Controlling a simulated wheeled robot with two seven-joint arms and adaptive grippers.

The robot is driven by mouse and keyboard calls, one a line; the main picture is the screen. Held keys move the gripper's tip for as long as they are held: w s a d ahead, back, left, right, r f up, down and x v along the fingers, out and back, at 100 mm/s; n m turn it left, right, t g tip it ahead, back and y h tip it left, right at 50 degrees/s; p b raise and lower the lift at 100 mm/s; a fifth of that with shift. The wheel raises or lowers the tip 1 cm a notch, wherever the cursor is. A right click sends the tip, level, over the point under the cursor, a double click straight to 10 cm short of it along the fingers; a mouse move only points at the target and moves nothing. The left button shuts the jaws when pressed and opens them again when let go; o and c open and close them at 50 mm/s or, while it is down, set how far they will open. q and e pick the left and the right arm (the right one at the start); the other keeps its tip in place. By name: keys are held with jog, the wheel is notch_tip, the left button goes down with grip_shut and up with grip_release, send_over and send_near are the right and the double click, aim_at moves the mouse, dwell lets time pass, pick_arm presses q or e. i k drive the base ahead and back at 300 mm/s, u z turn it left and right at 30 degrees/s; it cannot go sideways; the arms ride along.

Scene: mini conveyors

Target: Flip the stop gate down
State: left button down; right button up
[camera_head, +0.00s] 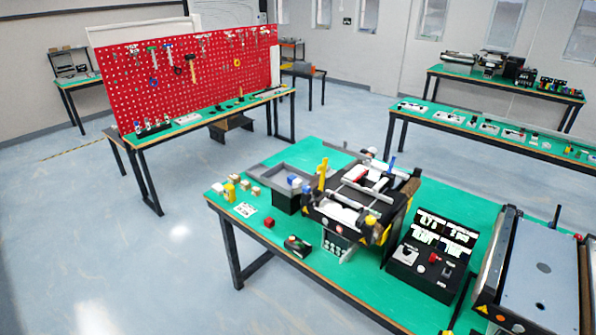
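The mini conveyor (340,212) is a black and grey unit on the green table, small in view. A yellow upright piece (323,172) stands at its left end, and a small blue upright piece (391,165) stands at its back. I cannot tell for sure which part is the stop gate; both pieces point up. Neither of my grippers shows in the head view.
A control box (432,262) with displays and buttons stands right of the conveyor. A grey bin (288,200) and small blocks (242,188) lie to its left. A larger conveyor (540,270) fills the right edge. The floor at left is clear.

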aim_at(322, 169)
jog(key=z, duration=0.2)
jog(key=i, duration=1)
jog(key=z, duration=0.6)
